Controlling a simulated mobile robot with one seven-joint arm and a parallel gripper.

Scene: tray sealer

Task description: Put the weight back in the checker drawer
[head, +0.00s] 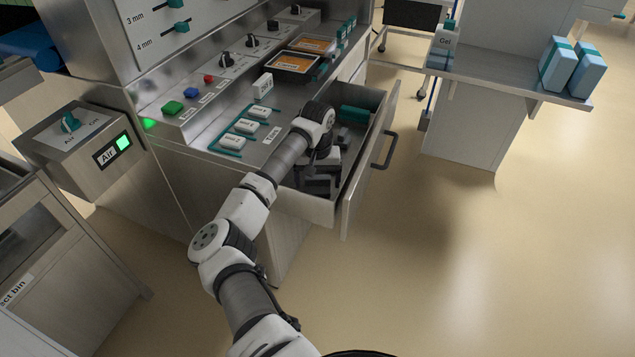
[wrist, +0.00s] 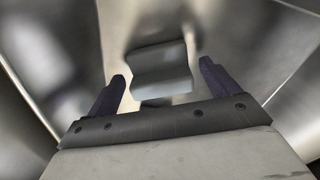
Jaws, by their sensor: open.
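The checker drawer (head: 357,180) stands pulled open under the counter in the head view. My gripper (head: 318,184) reaches down inside its near part. In the wrist view my gripper (wrist: 162,72) is open, with its two dark fingers apart. A grey block (wrist: 160,66), which looks like the weight, lies between and beyond the fingertips over the bare metal drawer floor. A gap shows on both sides of it, and I cannot tell whether it touches anything. My arm hides this part of the drawer in the head view.
A teal piece (head: 355,113) and a small dark grey piece (head: 343,137) lie farther back in the drawer. Metal drawer walls stand close around my gripper. The counter holds white tags (head: 257,113) and orange-topped trays (head: 294,62). The floor at right is clear.

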